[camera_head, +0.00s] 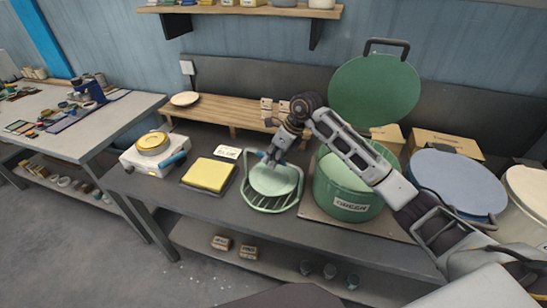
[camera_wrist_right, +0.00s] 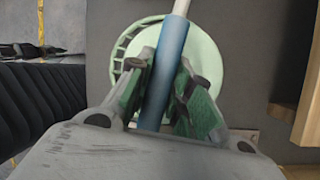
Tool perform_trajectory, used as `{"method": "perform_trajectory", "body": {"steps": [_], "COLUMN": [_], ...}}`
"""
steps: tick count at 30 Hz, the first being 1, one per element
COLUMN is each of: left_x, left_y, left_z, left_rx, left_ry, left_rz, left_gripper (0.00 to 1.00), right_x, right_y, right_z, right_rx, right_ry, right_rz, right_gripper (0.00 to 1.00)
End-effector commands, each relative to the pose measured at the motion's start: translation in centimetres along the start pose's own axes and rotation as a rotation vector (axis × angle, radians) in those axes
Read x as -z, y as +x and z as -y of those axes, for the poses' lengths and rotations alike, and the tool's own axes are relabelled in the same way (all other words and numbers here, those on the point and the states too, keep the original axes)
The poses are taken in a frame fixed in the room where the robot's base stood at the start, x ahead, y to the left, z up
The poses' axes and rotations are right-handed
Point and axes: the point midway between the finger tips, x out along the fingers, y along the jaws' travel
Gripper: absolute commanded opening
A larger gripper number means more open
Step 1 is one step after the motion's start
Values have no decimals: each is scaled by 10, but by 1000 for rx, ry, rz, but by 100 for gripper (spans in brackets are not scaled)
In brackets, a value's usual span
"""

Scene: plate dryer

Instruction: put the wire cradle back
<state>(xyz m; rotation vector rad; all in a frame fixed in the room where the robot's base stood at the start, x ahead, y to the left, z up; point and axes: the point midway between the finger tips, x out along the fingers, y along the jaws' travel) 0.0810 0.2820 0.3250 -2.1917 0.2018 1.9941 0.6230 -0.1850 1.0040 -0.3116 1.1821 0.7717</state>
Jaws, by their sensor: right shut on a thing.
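The green wire cradle (camera_head: 270,206) is at the middle of the bench, left of the green bucket (camera_head: 337,205). A pale green round plate (camera_head: 274,178) shows inside its ring. My right gripper (camera_head: 275,157) is just above the cradle, shut on a blue grip. In the right wrist view the fingers (camera_wrist_right: 165,95) close around this blue grip (camera_wrist_right: 172,50), with the pale plate (camera_wrist_right: 211,62) and the cradle's ribbed rim (camera_wrist_right: 128,45) behind it. The fingers hide where the grip joins the cradle. Whether the cradle's base touches the bench is unclear. My left gripper is not in view.
A yellow pad (camera_head: 207,174) and a white device (camera_head: 155,153) stand left of the cradle. A green lid (camera_head: 375,92) stands upright behind the bucket. A blue-lidded bucket (camera_head: 457,182) is at right. A slatted wooden rack (camera_head: 230,113) lies behind.

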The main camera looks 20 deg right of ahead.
Motion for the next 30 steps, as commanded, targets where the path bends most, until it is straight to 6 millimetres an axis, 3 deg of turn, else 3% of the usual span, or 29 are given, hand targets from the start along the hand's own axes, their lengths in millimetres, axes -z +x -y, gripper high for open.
{"method": "perform_trajectory", "body": {"steps": [5, 30], "left_x": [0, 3], "left_y": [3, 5], "left_z": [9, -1], "left_rx": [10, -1], "left_ry": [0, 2], "left_rz": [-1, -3], "left_gripper": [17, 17], "right_x": [0, 1], "right_y": [2, 4], "right_z": [1, 1], "right_rx": [1, 1], "right_ry": [-1, -1], "right_rz": [4, 4], "right_gripper": [0, 0]}}
